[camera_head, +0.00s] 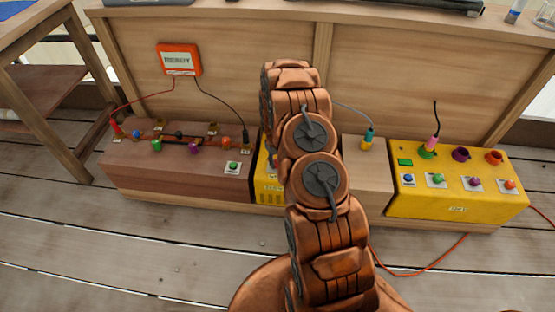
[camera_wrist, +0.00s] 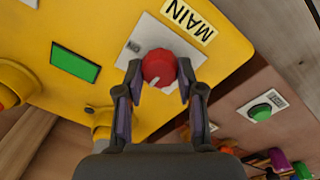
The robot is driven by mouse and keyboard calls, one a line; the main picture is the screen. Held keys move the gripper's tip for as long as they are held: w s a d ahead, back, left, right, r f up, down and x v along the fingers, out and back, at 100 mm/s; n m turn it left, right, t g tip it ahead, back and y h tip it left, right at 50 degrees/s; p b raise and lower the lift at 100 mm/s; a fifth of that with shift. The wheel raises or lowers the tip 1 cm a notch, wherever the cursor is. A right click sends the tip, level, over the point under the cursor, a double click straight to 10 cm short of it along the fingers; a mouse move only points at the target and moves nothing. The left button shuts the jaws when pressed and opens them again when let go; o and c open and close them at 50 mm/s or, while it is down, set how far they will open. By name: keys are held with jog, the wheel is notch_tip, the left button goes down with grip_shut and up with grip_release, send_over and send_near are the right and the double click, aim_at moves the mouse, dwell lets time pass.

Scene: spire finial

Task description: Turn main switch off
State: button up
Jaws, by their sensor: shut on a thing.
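The main switch is a round red knob (camera_wrist: 159,68) with a small white mark near its lower left edge, in the wrist view. It sits on a grey-white plate (camera_wrist: 138,42) on a yellow box (camera_wrist: 100,25), with a "MAIN" label (camera_wrist: 189,20) beside it. My gripper (camera_wrist: 159,77) is at the knob, with one finger on each side, shut on it. In the head view my copper arm hides the gripper and the switch; part of the yellow box (camera_head: 268,185) shows left of the arm.
A wooden box (camera_head: 170,175) with a green button (camera_head: 233,167) stands to the left. A yellow box (camera_head: 457,195) with several coloured buttons stands to the right. An orange meter (camera_head: 179,60) hangs on the panel behind. A red cable (camera_head: 420,272) lies on the floor.

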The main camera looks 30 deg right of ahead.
jog(key=shift+s+f+n, duration=0.1)
jog(key=shift+s+n, duration=0.05)
jog(key=shift+n, duration=0.15)
jog(key=o, duration=1.1)
jog(key=shift+o, duration=0.2)
notch_tip(320, 180, up, 12)
jog(key=shift+a, duration=0.3)
dwell(0.4)
